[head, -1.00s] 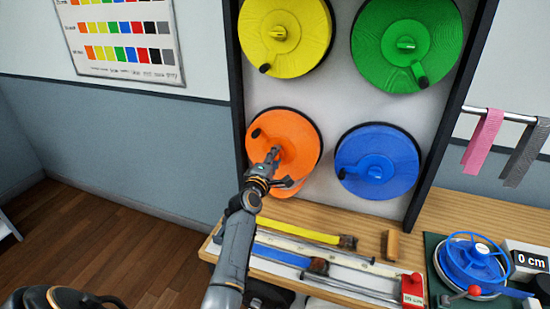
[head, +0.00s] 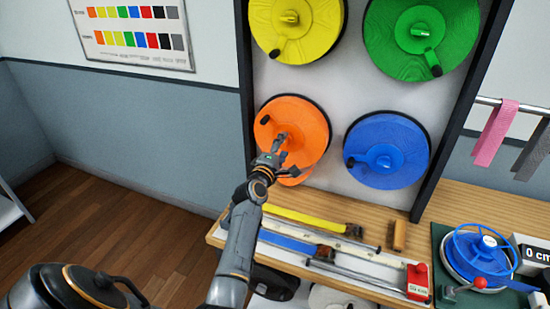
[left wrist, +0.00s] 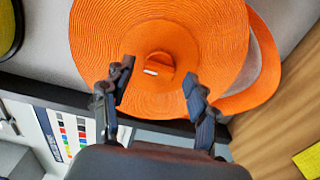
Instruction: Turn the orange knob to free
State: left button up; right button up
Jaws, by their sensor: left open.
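The orange strap spool (head: 312,128) hangs at the lower left of the wall panel, with a small dark crank handle near its upper left edge. The orange knob (left wrist: 158,65) sits at its centre and carries a white mark in the left wrist view. My left gripper (head: 287,156) is in front of the spool, over its lower middle. In the left wrist view, my left gripper (left wrist: 158,84) has its fingers spread on either side below the knob, with nothing between them. In the head view the gripper partly hides the knob. My right gripper is out of view.
Yellow (head: 320,30), green (head: 450,35) and blue (head: 405,140) spools hang beside and above. Below, a wooden bench (head: 452,202) holds yellow and blue straps, a red-ended rail and a blue winder (head: 470,262). Pink and grey straps hang on a bar at right.

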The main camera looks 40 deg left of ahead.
pick_arm(q)
jog(key=v, duration=1)
jog(key=shift+s, duration=0.35)
jog(key=shift+d, duration=0.1)
